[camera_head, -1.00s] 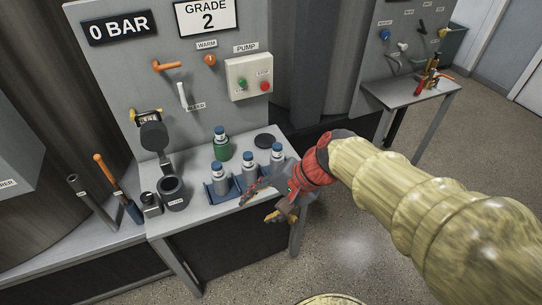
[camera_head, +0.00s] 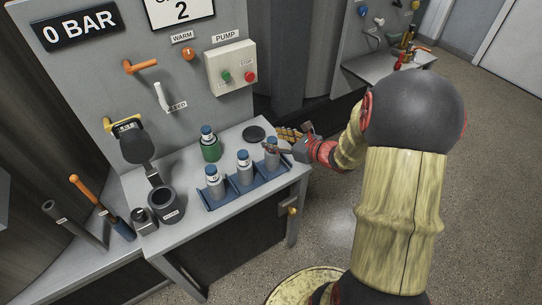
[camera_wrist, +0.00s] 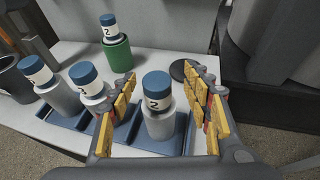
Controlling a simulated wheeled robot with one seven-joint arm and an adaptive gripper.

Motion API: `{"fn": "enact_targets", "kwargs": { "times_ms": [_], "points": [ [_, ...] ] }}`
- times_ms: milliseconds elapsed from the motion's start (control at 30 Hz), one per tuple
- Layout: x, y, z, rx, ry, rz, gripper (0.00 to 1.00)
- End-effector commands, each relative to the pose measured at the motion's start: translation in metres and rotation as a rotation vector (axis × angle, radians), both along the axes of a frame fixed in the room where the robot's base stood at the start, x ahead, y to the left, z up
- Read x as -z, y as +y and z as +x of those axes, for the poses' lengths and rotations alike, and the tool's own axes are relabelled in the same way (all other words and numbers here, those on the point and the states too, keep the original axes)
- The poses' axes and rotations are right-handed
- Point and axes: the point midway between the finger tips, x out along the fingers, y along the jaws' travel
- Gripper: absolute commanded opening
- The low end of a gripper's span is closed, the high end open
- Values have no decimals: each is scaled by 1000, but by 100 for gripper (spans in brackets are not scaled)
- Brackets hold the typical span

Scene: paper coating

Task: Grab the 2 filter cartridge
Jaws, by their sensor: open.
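Three grey cartridges with blue caps stand upright in a blue tray (camera_head: 244,193) on the bench. The left one (camera_head: 214,183), middle one (camera_head: 244,170) and right one (camera_head: 272,157) show in the head view. In the wrist view, the right cartridge (camera_wrist: 159,119) carries a 2 label, and a 2 is visible on others too. Another blue-capped cartridge (camera_wrist: 109,28), also labelled 2, sits in a green cup (camera_wrist: 118,54) behind the tray. My gripper (camera_head: 279,141) is open at the right cartridge. In the wrist view, my gripper's fingers (camera_wrist: 161,88) lie either side of it, without clear contact.
A dark round disc (camera_head: 254,134) lies behind the tray. A panel with a pump box (camera_head: 231,67) rises behind the bench (camera_head: 232,231).

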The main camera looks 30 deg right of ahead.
Motion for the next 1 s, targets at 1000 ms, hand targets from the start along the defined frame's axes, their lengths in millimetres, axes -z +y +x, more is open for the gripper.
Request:
{"fn": "enact_targets", "kwargs": {
  "times_ms": [1000],
  "points": [
    [21, 18, 47, -4, 0, -1, 32]
  ]
}}
